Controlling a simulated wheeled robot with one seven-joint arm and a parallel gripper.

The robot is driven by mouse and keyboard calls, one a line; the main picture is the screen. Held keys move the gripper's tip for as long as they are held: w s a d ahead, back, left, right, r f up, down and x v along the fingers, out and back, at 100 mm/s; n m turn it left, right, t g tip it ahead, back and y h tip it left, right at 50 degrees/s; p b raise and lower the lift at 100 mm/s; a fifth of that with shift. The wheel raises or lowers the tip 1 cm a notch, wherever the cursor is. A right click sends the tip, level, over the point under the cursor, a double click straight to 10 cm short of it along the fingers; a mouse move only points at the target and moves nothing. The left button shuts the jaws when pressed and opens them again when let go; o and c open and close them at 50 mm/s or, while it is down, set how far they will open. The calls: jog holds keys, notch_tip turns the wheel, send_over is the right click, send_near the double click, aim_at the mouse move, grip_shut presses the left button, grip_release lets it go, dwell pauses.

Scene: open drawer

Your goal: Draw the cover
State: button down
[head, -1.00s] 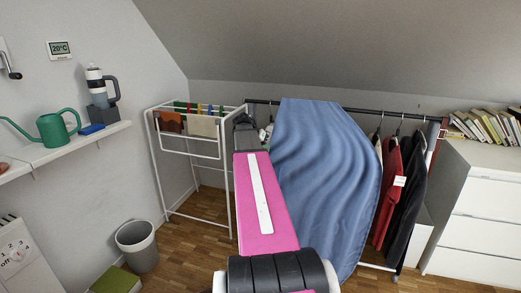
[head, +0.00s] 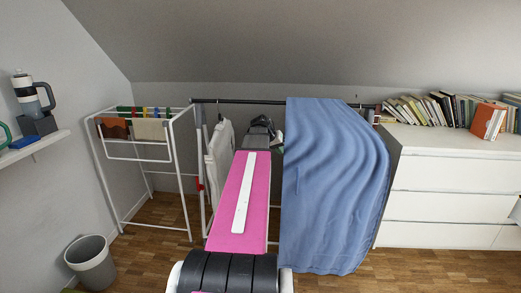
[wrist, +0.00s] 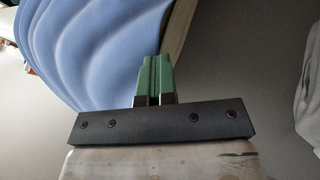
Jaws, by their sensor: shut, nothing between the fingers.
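The blue cover (head: 335,190) hangs over the right part of the clothes rack (head: 240,101), from its dark top rail down almost to the floor in wavy folds. It also fills the upper left of the wrist view (wrist: 90,50). My gripper (head: 262,124) is at the far end of my pink arm, just left of the cover's left edge near the rail. In the wrist view its green fingers (wrist: 155,62) are shut together, empty, in front of the cover's edge. I cannot tell whether they touch it. A white garment (head: 219,160) hangs uncovered at the rack's left.
A white drying rack (head: 122,192) with small cloths stands left of the clothes rack. A white drawer chest (head: 455,190) with several books (head: 440,108) stands close at the right. A grey bin (head: 92,262) is at front left. The sloped ceiling comes low behind the rack.

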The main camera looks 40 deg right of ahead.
aim_at(288, 151)
jog(key=s+d, duration=0.2)
jog(key=s, duration=0.1)
jog(key=s+d, duration=0.3)
jog(key=shift+d, duration=0.15)
jog(key=shift+s, duration=0.1)
jog(key=shift+w+a, duration=0.2)
jog(key=shift+w, duration=0.05)
jog(key=w+a, duration=0.1)
jog(key=w+a+r, duration=0.1)
jog(key=w+a, duration=0.1)
jog(key=shift+a, duration=0.1)
jog(key=v, duration=0.8)
jog(key=shift+a+r, duration=0.25)
jog(key=shift+r, duration=0.05)
